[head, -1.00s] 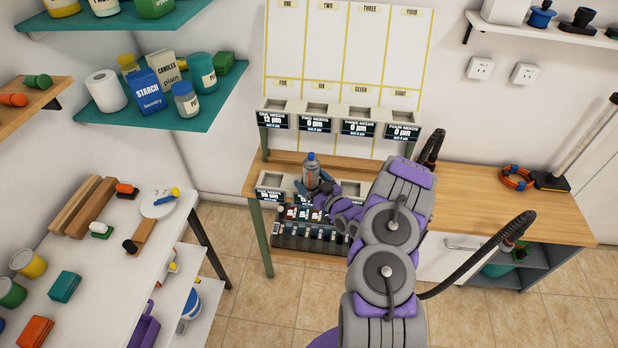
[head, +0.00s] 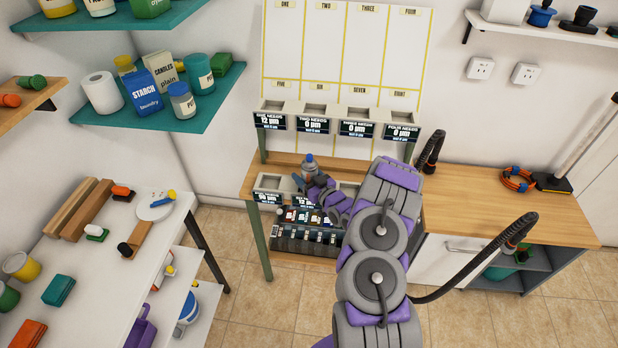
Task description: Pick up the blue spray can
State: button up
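A small upright can with a blue-grey top (head: 310,163) stands out above the wooden bench, in front of the wall board. It looks like the spray can, but its lower part is hidden by my gripper. My gripper (head: 308,182) is at the can's lower part, its dark fingers close around or beside it. The frame is too small to show whether the fingers press on the can.
A row of open-topped bins (head: 270,183) lies along the bench front, with a rack of small bottles (head: 300,225) below. The wooden bench top (head: 475,200) is mostly clear to the right. A cluttered white table (head: 105,255) stands at left.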

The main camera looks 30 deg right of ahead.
aim_at(306, 166)
jog(key=shift+d, duration=0.15)
jog(key=c, duration=0.3)
jog(key=shift+c, duration=1)
jog(key=shift+r, duration=0.3)
notch_tip(306, 166, up, 3)
jog(key=shift+r+p, duration=0.2)
jog(key=shift+p, duration=0.6)
jog(key=s+a+r+p, duration=0.1)
jog(key=s+a+p, duration=0.2)
jog(key=s+a, duration=0.6)
jog(key=s, duration=0.4)
jog(key=shift+s, duration=0.2)
